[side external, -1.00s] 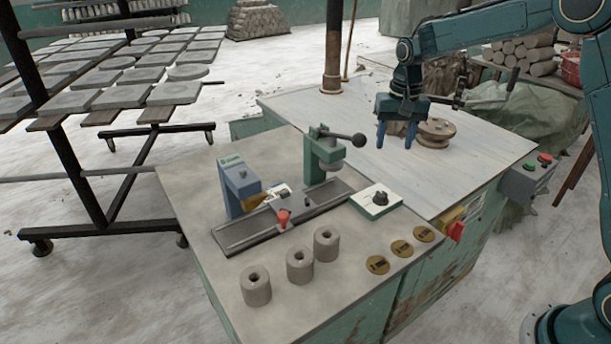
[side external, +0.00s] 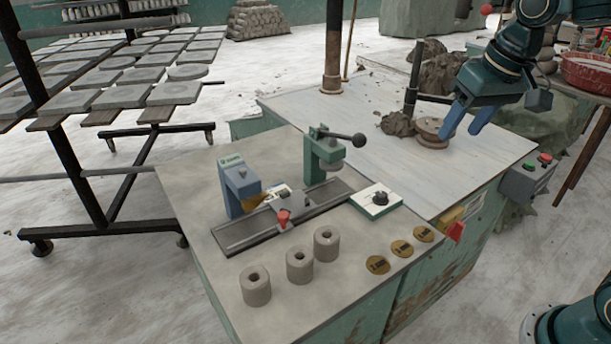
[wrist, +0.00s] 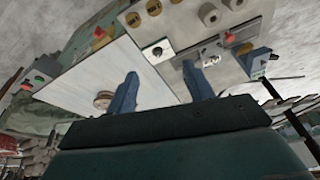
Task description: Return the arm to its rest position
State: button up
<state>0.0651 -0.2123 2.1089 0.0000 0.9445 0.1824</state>
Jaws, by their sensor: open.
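My gripper (side external: 466,122) is above the right side of the pale worktop (side external: 385,182), tilted down to the left in the side view. Its two blue fingers are apart with nothing between them. Both fingers (wrist: 163,92) also show spread and empty in the wrist view. A brown spool-shaped piece (side external: 432,133) stands on the worktop just left of the fingers in the side view. A lump of clay (side external: 397,124) lies beside it. Whether the fingers are clear of the spool in depth is hard to tell, but they look apart from it.
A bench holds three grey clay cylinders (side external: 299,265), a rail fixture (side external: 282,217) and a green press (side external: 324,157). A dark upright post (side external: 413,78) stands behind the spool. A button box (side external: 527,177) hangs at the worktop's right edge. A red basin (side external: 588,70) is at far right.

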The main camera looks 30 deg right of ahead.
jog(key=s+a+f+n+t, duration=0.1)
jog(key=s+a+n+t, duration=0.1)
jog(key=s, duration=1.1)
jog(key=shift+s+f+n, duration=0.35)
jog(key=shift+s+n, duration=0.05)
